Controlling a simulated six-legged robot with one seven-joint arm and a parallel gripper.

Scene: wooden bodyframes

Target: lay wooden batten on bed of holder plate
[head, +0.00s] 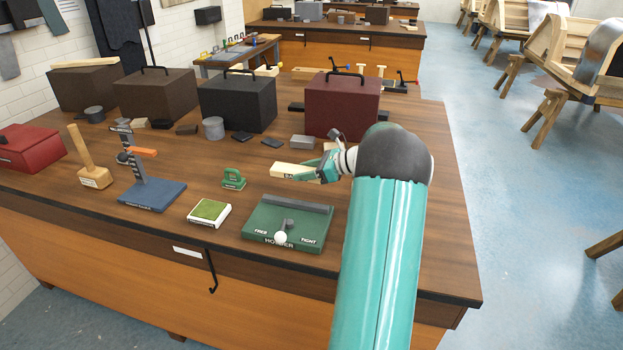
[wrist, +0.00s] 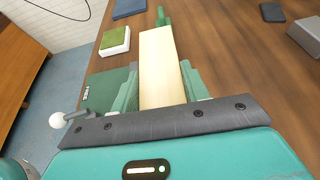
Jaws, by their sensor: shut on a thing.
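The pale wooden batten (head: 293,171) is in my gripper (head: 322,172), above the table behind the holder plate. In the wrist view the batten (wrist: 161,70) lies lengthwise between the two green fingers (wrist: 160,92), which are shut on it. The green holder plate (head: 288,224) sits near the table's front edge, with a raised grey bar along its back and a white-knobbed lever at its front. Its labels read FREE, TIGHT and HOLDER. In the wrist view the plate (wrist: 106,84) shows at the left, partly hidden by my gripper. The batten is apart from the plate.
A small green block with a handle (head: 233,179) and a green-topped white pad (head: 209,212) stand left of the plate. A blue-based stand (head: 152,193) and a wooden mallet (head: 92,165) are further left. A maroon case (head: 342,105) and a grey block (head: 302,142) stand behind my gripper.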

